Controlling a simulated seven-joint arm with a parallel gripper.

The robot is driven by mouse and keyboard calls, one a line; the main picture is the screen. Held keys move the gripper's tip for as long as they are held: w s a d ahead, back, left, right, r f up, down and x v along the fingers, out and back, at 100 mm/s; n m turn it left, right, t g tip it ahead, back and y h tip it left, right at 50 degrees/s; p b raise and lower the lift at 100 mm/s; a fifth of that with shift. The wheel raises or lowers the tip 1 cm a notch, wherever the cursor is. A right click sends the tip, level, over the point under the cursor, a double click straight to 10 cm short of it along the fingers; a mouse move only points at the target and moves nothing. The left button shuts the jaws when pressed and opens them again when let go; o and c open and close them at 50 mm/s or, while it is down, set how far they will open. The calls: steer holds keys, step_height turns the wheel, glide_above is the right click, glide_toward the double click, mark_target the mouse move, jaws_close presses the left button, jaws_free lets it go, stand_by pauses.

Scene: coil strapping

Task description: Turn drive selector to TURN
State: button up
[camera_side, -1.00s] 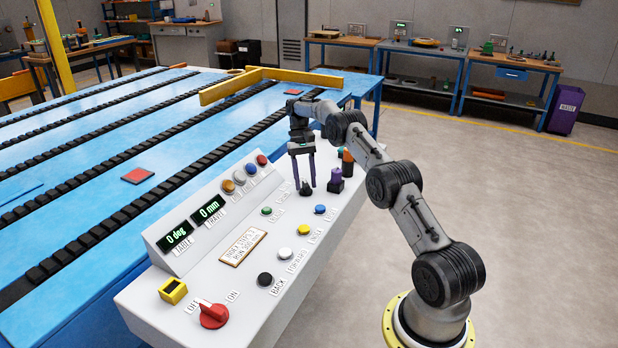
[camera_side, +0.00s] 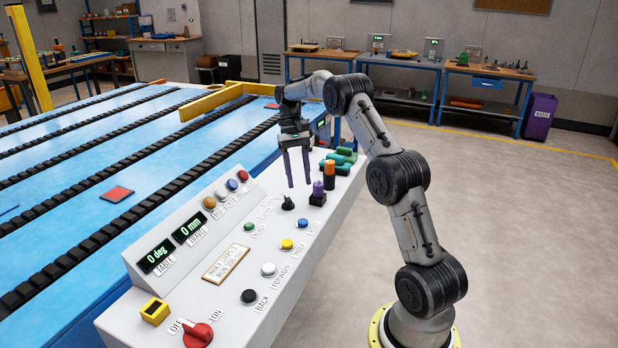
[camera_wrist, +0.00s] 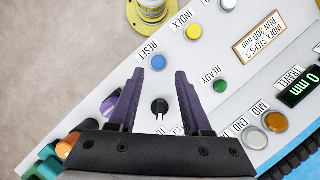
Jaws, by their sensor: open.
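The drive selector is a small black knob (camera_side: 288,203) on the sloping white control console (camera_side: 215,290). It also shows in the wrist view (camera_wrist: 159,105), with a pale mark at its lower side. Its labels are partly hidden by my gripper, so I cannot read its setting. My gripper (camera_side: 299,185) has two purple fingers, open and empty, pointing down above the knob. In the wrist view the knob shows between the fingers (camera_wrist: 160,75), apart from both. In the side view the fingertips are a little above the knob.
A purple-topped black control (camera_side: 318,194) and an orange cylinder (camera_side: 329,174) stand close behind the knob. Green READY (camera_side: 249,227) and blue RESET (camera_side: 303,223) buttons are nearby. A red ON/OFF switch (camera_side: 198,335) is at the near end. Displays read 0 deg and 0 mm.

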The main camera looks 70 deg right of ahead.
steer(key=s+a+r, duration=0.2)
steer(key=s+a, duration=0.1)
steer(key=s, duration=0.1)
steer(key=shift+s+a+r, duration=0.3)
steer(key=shift+s, duration=0.1)
steer(key=shift+w+a, duration=0.1)
steer(key=s+a+r+n+t+h, duration=0.2)
steer(key=a+r+n, duration=0.1)
steer(key=a+r, duration=0.5)
steer(key=s+a+r+n+t+h, duration=0.1)
steer(key=s+a+r+n+t, duration=0.15)
steer(key=a+r, duration=0.6)
steer(key=s+a+f+n+t, duration=0.3)
steer(key=s+a+f, duration=0.5)
steer(key=s, duration=0.4)
steer(key=shift+a+f+n+t, duration=0.35)
steer(key=shift+f+t, duration=0.1)
steer(key=shift+t, duration=0.1)
